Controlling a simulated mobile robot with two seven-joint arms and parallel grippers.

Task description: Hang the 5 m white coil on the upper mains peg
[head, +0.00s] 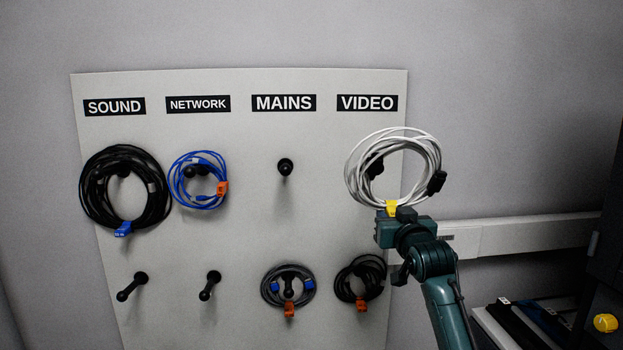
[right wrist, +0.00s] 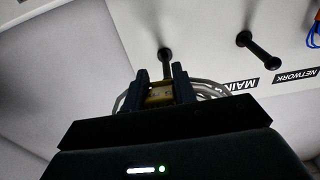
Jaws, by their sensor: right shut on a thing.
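The white coil (head: 435,150), with a black plug (head: 437,182) and a yellow tag (head: 391,207), is at the upper right of the board, below the VIDEO label. My right gripper (head: 392,215) is shut on it at the yellow tag, at the coil's bottom. In the right wrist view the yellow tag (right wrist: 160,94) sits between the fingers, with white strands (right wrist: 208,88) behind. The upper video peg (head: 375,168) shows through the coil's opening; I cannot tell whether it passes through the ring. The upper mains peg (head: 285,167) is bare. My left gripper is not in view.
A black coil (head: 90,205) hangs under SOUND and a blue coil (head: 175,185) under NETWORK. A grey coil (head: 270,272) and a small black coil (head: 345,290) hang on the lower mains and video pegs. The lower sound peg (head: 132,286) and lower network peg (head: 209,286) are bare.

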